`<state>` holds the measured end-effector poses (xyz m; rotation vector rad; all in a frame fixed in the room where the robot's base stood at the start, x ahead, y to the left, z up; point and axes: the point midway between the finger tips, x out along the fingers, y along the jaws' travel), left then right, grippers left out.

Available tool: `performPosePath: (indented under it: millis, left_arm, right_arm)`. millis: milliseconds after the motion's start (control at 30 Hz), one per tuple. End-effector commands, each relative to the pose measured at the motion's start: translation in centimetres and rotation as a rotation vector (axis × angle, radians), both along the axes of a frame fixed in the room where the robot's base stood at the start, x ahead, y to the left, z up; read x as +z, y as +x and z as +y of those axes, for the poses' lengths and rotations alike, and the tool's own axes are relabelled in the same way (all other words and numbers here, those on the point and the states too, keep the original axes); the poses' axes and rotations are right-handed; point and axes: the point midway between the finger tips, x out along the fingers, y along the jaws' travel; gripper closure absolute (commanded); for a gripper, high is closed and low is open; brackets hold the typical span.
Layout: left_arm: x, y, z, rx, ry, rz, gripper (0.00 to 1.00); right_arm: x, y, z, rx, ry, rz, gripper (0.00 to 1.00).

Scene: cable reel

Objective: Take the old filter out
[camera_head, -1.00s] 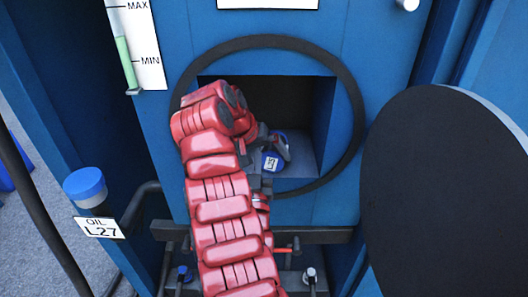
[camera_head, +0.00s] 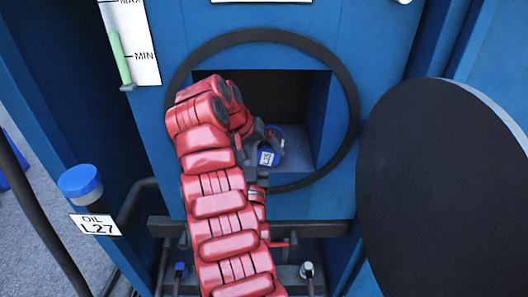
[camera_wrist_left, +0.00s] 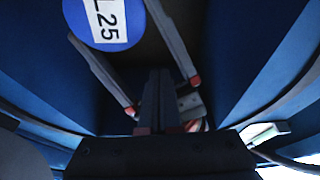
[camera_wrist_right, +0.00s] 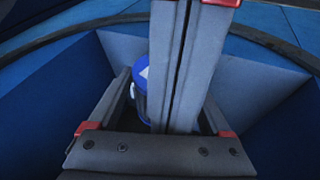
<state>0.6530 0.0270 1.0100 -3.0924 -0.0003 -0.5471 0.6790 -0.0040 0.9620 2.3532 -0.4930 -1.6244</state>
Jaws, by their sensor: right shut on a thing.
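The old filter (camera_head: 267,157), with a blue cap marked L25, sits inside the square opening in the blue cabinet. My right gripper (camera_head: 268,147) has a finger on either side of the cap and is shut on the filter. The cap shows large in the left wrist view (camera_wrist_left: 103,18) and partly hidden in the right wrist view (camera_wrist_right: 141,75). My left gripper (camera_wrist_left: 166,78) has its two fingers close together with no object visible between them. They cross in front of the right wrist camera.
A black ring (camera_head: 350,120) surrounds the opening (camera_head: 315,110). A round black cover (camera_head: 440,180) stands at the right. A blue-capped part (camera_head: 80,183) with an OIL L27 tag is at the left. Pipes and a dark bar (camera_head: 325,229) run below the opening.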

Motion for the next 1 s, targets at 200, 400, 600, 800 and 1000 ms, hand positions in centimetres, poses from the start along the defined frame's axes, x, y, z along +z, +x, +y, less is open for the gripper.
performPosePath:
  millis: [200, 400, 600, 800, 1000]
  left_arm:
    - [0.5, 0.0, 0.0, 0.0, -0.001, 0.0, 1.0]
    - [0.3, -0.5, 0.0, -0.001, -0.002, -0.001, 1.0]
    - [-0.7, -3.0, -0.1, -0.004, -0.002, 0.002, 1.0]
    - [-1.8, -5.8, -0.1, -0.003, -0.002, 0.005, 1.0]
    - [-2.3, -7.3, -0.1, -0.002, -0.002, 0.004, 1.0]
  right_arm:
    - [0.0, 0.0, 0.0, 0.0, 0.0, 0.0, 0.97]
    - [0.0, 0.0, 0.0, 0.0, 0.0, 0.0, 0.97]
    - [0.0, 0.0, 0.0, -0.001, 0.0, 0.0, 0.97]
    - [0.0, 0.0, 0.0, 0.0, 0.0, 0.0, 0.97]
    - [0.0, 0.0, 0.0, 0.0, 0.0, 0.0, 0.97]
